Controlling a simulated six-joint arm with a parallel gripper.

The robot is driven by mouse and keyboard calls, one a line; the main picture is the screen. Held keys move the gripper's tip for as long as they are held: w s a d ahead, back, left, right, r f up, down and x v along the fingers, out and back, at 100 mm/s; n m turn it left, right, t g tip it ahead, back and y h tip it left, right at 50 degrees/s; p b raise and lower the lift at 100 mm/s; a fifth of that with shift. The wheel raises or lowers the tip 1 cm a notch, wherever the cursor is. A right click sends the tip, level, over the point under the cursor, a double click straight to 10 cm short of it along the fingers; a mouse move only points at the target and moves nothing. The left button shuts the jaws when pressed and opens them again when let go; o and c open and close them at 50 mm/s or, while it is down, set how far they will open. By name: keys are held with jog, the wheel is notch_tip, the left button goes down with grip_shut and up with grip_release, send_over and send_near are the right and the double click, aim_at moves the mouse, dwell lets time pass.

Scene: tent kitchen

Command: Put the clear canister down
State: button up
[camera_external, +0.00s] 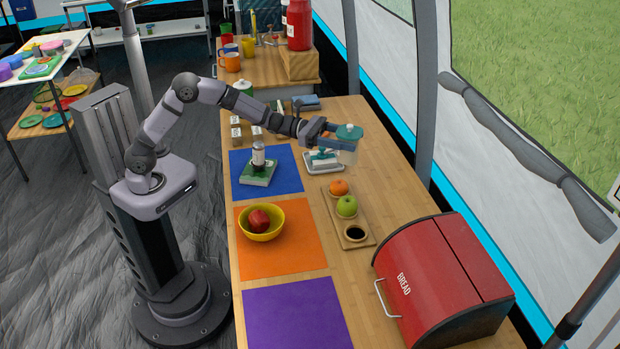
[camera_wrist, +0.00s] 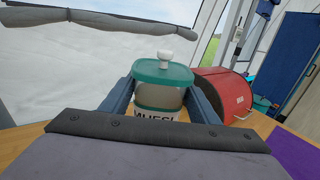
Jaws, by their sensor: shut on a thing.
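The clear canister (camera_external: 347,156) has a teal lid (camera_external: 349,131) and stands upright between the fingers of my gripper (camera_external: 337,144). In the wrist view the clear canister (camera_wrist: 158,97) shows a white knob on its lid and a partly hidden label. The blue-grey fingers of my gripper (camera_wrist: 161,101) are shut on its sides. In the external view it is over the right side of the wooden table (camera_external: 372,180), near the tent wall. It seems held above the tabletop, but its exact height is hard to tell. Its lower part is hidden in the wrist view.
A white dish (camera_external: 311,167) with teal-and-white contents lies just below-left of the canister. A wooden tray (camera_external: 364,223) holds an orange and a green apple. A red bread box (camera_external: 440,275) stands at the front right. Blue, orange and purple mats (camera_external: 297,315) line the left side.

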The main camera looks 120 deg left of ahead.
jog(key=w+d+r+m+h+b, duration=0.2)
jog(key=w+d+h+b, duration=0.1)
jog(key=w+d, duration=1)
jog(key=shift+s+d+f+b, duration=0.1)
jog(key=shift+s+d+f, duration=0.15)
jog(key=shift+f, duration=2.3)
jog(key=shift+s+d+f+b, duration=0.15)
jog(key=shift+d+f, duration=0.1)
jog(key=shift+f, duration=2.25)
jog(key=shift+s+d+f+b, duration=0.1)
jog(key=shift+s+d+f, duration=0.15)
jog(key=shift+f, duration=2.3)
jog(key=shift+f, duration=0.1)
jog(key=o, duration=1.4)
jog(key=shift+f, duration=0.15)
jog(key=shift+r, duration=0.2)
jog(key=shift+s+f, duration=0.15)
jog(key=shift+s, duration=0.1)
jog(key=s, duration=1.1)
jog(key=shift+s+b, duration=0.25)
jog(key=shift+b, duration=0.05)
